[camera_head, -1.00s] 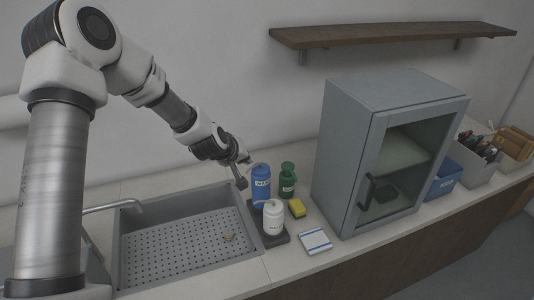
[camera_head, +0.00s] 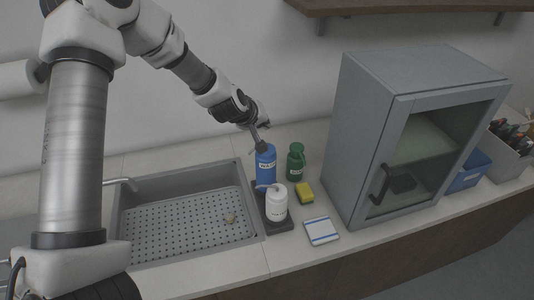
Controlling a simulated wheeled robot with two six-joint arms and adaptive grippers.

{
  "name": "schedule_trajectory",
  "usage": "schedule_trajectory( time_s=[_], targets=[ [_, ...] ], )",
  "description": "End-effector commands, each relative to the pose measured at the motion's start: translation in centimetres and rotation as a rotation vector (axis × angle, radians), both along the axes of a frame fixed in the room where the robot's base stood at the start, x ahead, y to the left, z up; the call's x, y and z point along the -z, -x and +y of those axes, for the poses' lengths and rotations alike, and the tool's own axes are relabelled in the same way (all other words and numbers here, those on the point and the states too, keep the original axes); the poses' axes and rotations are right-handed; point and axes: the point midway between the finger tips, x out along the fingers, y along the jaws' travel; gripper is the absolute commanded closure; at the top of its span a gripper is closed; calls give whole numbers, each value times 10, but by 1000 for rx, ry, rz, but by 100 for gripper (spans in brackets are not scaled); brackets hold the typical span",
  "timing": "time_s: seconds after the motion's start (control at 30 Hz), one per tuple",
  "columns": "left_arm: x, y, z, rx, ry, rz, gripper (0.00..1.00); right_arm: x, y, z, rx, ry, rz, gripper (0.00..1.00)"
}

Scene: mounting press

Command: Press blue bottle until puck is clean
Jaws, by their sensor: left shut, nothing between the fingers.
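The blue bottle (camera_head: 266,170) stands upright on a dark tray (camera_head: 281,227) beside the sink. My left gripper (camera_head: 262,147) is shut and empty, with its fingertips right at the top of the blue bottle; I cannot tell if they touch it. A small tan puck (camera_head: 230,219) lies on the perforated floor of the sink (camera_head: 180,228), near its right side. My right gripper is not in view.
A white bottle (camera_head: 277,204) stands in front of the blue one. A grey glass-door cabinet (camera_head: 352,140) stands farther right. A faucet (camera_head: 122,184) is at the sink's left.

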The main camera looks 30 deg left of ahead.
Motion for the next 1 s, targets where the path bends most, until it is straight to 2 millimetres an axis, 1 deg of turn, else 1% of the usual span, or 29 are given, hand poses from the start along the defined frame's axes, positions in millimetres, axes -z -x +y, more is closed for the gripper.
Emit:
schedule_trajectory(
  time_s=[0.03, 0.1, 0.2, 0.37, 0.47, 1.0],
  targets=[
    [16, 0, 0, 0, 0, 0, 100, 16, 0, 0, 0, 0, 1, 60],
    [27, 0, 0, 0, 0, 0, 100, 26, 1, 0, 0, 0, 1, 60],
    [42, 0, 0, 0, 0, 0, 100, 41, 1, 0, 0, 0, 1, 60],
    [58, 0, 0, 0, 0, 0, 100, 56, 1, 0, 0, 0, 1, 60],
    [62, 0, 0, 0, 0, 0, 100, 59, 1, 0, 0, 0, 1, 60],
    [60, 0, 0, 0, 0, 0, 100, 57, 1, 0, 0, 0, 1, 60]
  ],
)
